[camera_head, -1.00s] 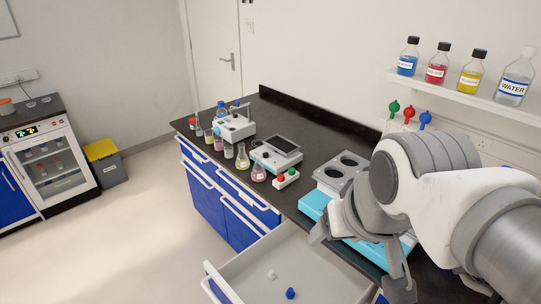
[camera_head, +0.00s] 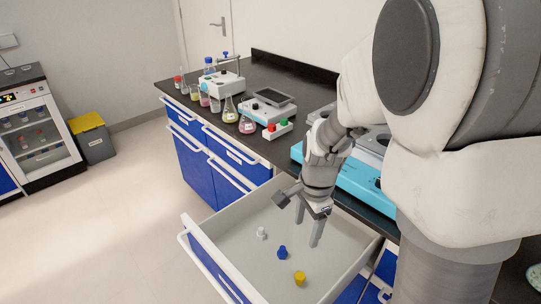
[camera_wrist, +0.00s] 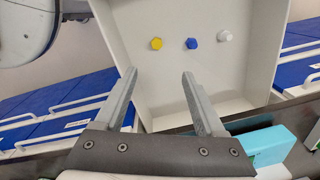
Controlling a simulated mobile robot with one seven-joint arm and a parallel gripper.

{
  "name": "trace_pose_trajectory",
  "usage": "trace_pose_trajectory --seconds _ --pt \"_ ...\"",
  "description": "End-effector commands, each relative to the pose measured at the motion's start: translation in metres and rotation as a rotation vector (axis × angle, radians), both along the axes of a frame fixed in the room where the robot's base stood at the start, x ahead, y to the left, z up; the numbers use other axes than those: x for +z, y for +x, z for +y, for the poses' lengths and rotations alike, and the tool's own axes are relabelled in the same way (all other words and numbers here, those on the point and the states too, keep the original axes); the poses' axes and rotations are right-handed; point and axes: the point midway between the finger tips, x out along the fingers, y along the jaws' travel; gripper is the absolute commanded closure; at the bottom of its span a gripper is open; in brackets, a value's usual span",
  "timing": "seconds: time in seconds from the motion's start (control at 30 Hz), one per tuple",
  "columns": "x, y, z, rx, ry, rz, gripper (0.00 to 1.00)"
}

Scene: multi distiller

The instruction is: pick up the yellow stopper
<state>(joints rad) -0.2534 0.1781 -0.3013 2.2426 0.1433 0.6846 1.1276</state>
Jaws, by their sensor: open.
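The yellow stopper (camera_head: 299,278) lies on the floor of the open drawer (camera_head: 231,236), nearest the front in the head view. In the wrist view the yellow stopper (camera_wrist: 156,43) is the leftmost of three stoppers, ahead of the gap between the fingers. A blue stopper (camera_head: 282,252) and a white stopper (camera_head: 262,233) lie in a row with it; the blue (camera_wrist: 192,43) and white (camera_wrist: 225,35) also show in the wrist view. My gripper (camera_head: 308,233) is open and empty, pointing down above the drawer, apart from all three stoppers.
The drawer's front wall (camera_head: 214,262) and side walls surround the stoppers. The black counter (camera_head: 222,123) behind holds flasks, a device with a dark screen (camera_head: 270,100) and a turquoise-based unit (camera_head: 350,180).

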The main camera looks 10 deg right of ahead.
Motion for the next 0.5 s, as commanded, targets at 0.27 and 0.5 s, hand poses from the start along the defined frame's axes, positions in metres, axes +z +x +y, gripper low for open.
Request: trace_pose_trajectory --seconds 0.27,0.5 --pt "-0.06 0.008 -0.005 -0.161 -0.031 0.052 0.28" --pt "-0.1 0.007 -0.006 -0.169 -0.034 0.059 0.28"
